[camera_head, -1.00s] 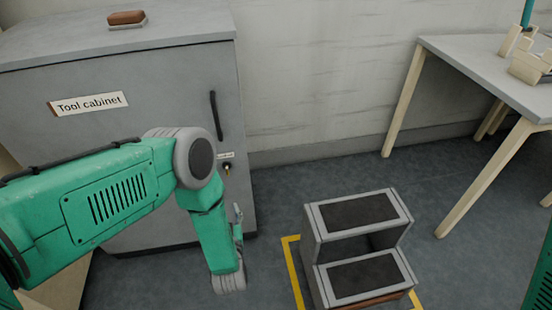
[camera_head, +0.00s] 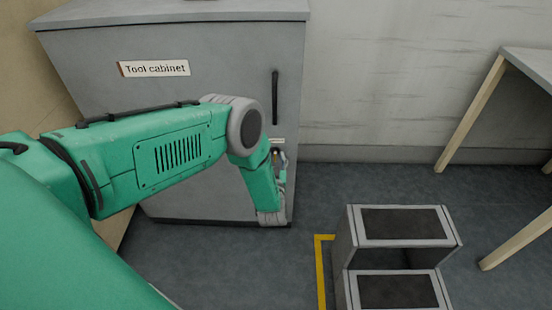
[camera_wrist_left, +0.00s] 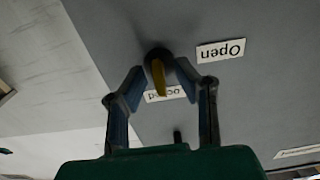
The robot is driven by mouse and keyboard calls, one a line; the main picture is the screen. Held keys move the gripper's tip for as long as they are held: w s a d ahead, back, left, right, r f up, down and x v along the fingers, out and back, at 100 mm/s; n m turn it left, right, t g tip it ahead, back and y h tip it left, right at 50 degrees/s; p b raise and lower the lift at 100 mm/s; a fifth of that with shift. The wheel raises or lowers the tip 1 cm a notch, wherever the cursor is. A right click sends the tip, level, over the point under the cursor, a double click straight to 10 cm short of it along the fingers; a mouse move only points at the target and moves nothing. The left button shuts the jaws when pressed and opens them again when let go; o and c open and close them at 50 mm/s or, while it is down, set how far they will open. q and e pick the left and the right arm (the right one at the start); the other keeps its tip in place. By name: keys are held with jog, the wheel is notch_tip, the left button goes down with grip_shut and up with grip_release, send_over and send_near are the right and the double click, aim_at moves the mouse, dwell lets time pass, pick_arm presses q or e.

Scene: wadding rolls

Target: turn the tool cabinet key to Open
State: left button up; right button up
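The grey tool cabinet (camera_head: 110,85) stands at the left against the wall, with a black handle (camera_head: 275,97) on its front. An upside-down "Open" label (camera_wrist_left: 220,51) is right of the lock. A second label (camera_wrist_left: 166,93), partly hidden, is below the key. My left gripper (camera_wrist_left: 159,70) is open, its fingertips apart on either side of the key; contact cannot be told. In the head view my left gripper (camera_head: 281,165) is at the cabinet front. My right gripper is not in view.
A grey two-step stool (camera_head: 403,224) stands on the floor to the right, beside yellow floor tape (camera_head: 320,270). A table (camera_head: 530,65) with pale wooden legs is at the far right. Floor between the cabinet and stool is clear.

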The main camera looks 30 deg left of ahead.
pick_arm(q)
jog(key=shift+w+a+f, duration=0.1)
jog(key=shift+w+a, duration=0.2)
jog(key=shift+a, duration=0.05)
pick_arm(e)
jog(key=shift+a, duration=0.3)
pick_arm(q)
jog(key=shift+d, duration=0.1)
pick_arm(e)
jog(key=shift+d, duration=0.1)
pick_arm(q)
jog(key=shift+d, duration=0.2)
grip_shut()
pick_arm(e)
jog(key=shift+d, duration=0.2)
